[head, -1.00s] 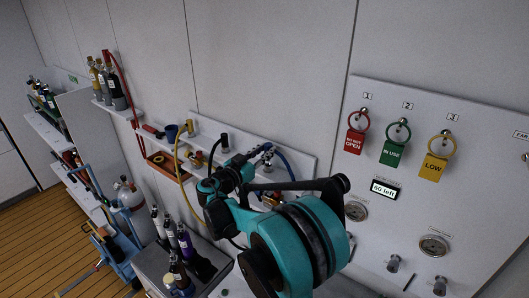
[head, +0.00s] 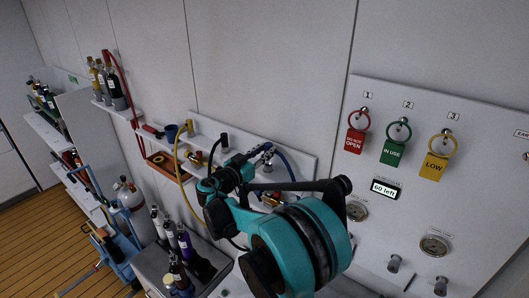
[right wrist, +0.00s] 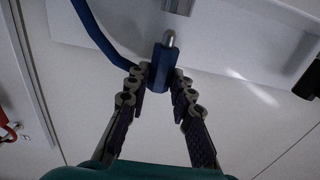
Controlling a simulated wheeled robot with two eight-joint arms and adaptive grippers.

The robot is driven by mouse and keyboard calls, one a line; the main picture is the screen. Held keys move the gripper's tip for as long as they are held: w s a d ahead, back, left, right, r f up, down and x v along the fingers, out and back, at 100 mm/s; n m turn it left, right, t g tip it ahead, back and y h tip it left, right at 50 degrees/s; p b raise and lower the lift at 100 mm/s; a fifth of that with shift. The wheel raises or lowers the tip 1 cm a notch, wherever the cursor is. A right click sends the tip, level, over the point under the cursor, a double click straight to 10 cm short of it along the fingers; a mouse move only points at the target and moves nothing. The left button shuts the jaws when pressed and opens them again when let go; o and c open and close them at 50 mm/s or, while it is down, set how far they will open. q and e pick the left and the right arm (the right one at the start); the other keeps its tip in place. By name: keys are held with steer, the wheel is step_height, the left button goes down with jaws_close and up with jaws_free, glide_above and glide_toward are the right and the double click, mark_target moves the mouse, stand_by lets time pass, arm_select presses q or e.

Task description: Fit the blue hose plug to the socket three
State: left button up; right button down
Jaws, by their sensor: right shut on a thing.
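The blue hose plug (right wrist: 165,66) has a pale metal tip and sits between the two fingers of my right gripper (right wrist: 163,80), which is shut on it. Its blue hose (right wrist: 98,30) runs to the upper left in the right wrist view. A grey metal fitting (right wrist: 178,5) shows at that view's top edge, apart from the tip; I cannot tell which fitting. In the head view my right gripper (head: 250,162) is in front of the wall shelf, left of the panel (head: 480,190). The metal fitting (head: 440,286) below label 3 looks empty. My left gripper is not in view.
Red, green and yellow tags (head: 436,164) hang on the panel above a counter display (head: 385,189) and gauges (head: 433,245). A yellow hose (head: 178,150) and other fittings are on the shelf (head: 205,127). Bottles (head: 185,240) stand on a cart below.

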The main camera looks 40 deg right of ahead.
steer(key=shift+f+b, duration=1.3)
steer(key=shift+f, duration=0.25)
steer(key=c, duration=1.2)
jaws_free()
steer(key=v, duration=1.2)
